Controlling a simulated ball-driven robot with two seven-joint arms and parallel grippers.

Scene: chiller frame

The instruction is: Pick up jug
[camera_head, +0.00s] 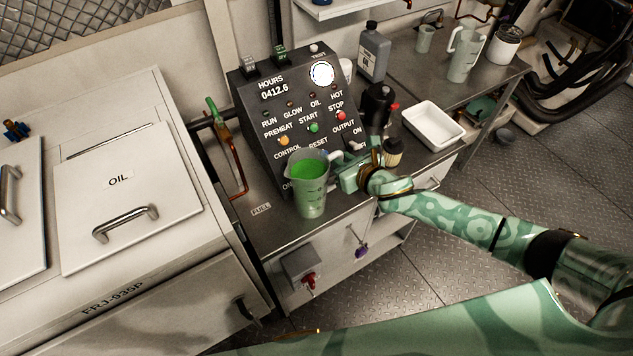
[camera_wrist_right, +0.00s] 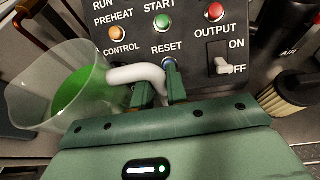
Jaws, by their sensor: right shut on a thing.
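A clear measuring jug (camera_head: 309,190) with green liquid stands at the front of the metal bench, before the control panel. It also shows at the left in the right wrist view (camera_wrist_right: 72,88), with its white handle (camera_wrist_right: 135,74) reaching toward my fingers. My right gripper (camera_head: 342,170) comes in from the right and is shut on the jug's handle; the fingers also show in the right wrist view (camera_wrist_right: 158,92). The jug looks nearly upright; I cannot tell whether its base touches the bench. My left gripper is not in view.
The control panel (camera_head: 290,110) stands close behind the jug. A dark bottle (camera_head: 377,105), a filter (camera_head: 393,153) and a white tray (camera_head: 434,126) are to the right. Another jug (camera_head: 465,54) stands at the far right of the bench. The oil cabinet (camera_head: 120,200) is at the left.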

